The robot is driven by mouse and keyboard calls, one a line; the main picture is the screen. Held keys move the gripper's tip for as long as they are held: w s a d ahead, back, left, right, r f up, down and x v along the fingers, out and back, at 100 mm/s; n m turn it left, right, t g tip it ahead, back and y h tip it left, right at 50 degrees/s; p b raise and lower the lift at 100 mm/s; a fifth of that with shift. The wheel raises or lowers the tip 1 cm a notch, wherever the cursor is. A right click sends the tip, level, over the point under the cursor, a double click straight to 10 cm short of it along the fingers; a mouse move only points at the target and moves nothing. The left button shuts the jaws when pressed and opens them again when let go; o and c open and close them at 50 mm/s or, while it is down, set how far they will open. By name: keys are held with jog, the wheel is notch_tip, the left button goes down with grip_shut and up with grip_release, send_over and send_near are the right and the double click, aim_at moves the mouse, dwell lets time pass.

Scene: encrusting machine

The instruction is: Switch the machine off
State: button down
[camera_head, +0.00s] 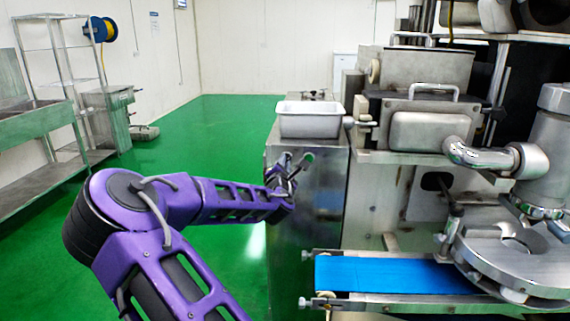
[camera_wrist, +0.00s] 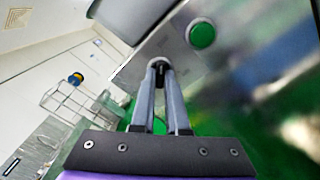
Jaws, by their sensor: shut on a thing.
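The encrusting machine (camera_head: 318,210) is a steel cabinet at the centre and right of the head view. My gripper (camera_head: 300,163) is at the upper part of the cabinet's steel front, below the tray. In the wrist view my gripper's two grey fingers (camera_wrist: 160,72) come together at the tips, shut on a small black knob (camera_wrist: 159,66) on the steel panel (camera_wrist: 165,42). The fingertips partly hide the knob, and I cannot read its setting. A round green button (camera_wrist: 201,34) is on the same panel, up and right of the knob, apart from my fingers.
A white tray (camera_head: 309,124) sits on top of the cabinet above my gripper. A blue conveyor belt (camera_head: 385,274) extends low at the right. A wire shelf (camera_head: 62,70) and a steel sink bench (camera_head: 40,140) stand at the left. The green floor (camera_head: 215,140) between is clear.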

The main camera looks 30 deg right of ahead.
jog(key=c, duration=0.9)
grip_release()
jog(key=p+v, duration=0.1)
jog(key=v, duration=1.6)
jog(key=shift+s+a, duration=0.15)
